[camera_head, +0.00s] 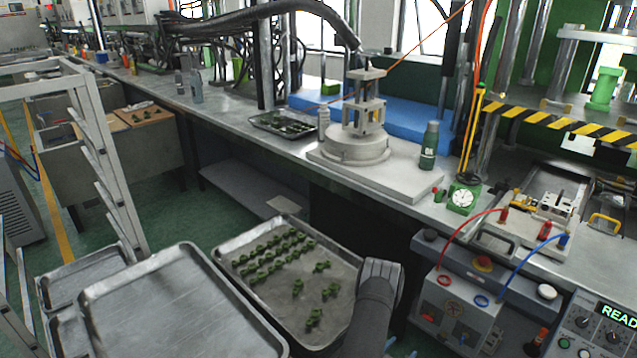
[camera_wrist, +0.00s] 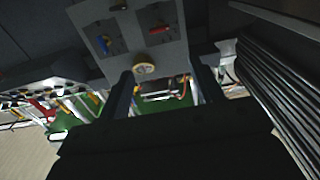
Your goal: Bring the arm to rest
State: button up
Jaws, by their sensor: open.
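My gripper (camera_wrist: 166,82) shows in the wrist view with its two dark fingers spread apart and nothing between them. A dark grey part of my arm (camera_head: 375,305) rises at the lower middle of the head view, in front of the right side of a metal tray (camera_head: 345,255). That tray holds several green wax pieces (camera_head: 270,250) in rows, with a few looser ones toward the right. In the wrist view a grey panel (camera_wrist: 118,35) with red and blue parts lies beyond the fingers. I cannot tell from the head view where the fingertips are.
An empty metal tray (camera_head: 180,305) is at the lower left, beside a grey rack (camera_head: 105,160). On the bench stand a metal press fixture (camera_head: 358,150), a green bottle (camera_head: 429,146) and a dial gauge (camera_head: 462,198). A control box (camera_head: 455,308) with red and blue cables is right of my arm.

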jog(key=x, duration=1.5)
jog(key=shift+w+d, duration=0.1)
jog(key=shift+d, duration=0.05)
jog(key=shift+m, duration=0.9)
jog(key=v, duration=1.8)
jog(key=n, duration=0.7)
send_near(427, 319)
jog(key=x, duration=0.5)
jog(key=shift+w+a+f, duration=0.1)
jog(key=shift+w+a, duration=0.15)
jog(key=shift+w, duration=0.15)
jog(key=shift+w+d+n, duration=0.55)
jog(key=shift+d+n, duration=0.1)
jog(key=shift+n, duration=0.05)
jog(key=shift+o, duration=0.4)
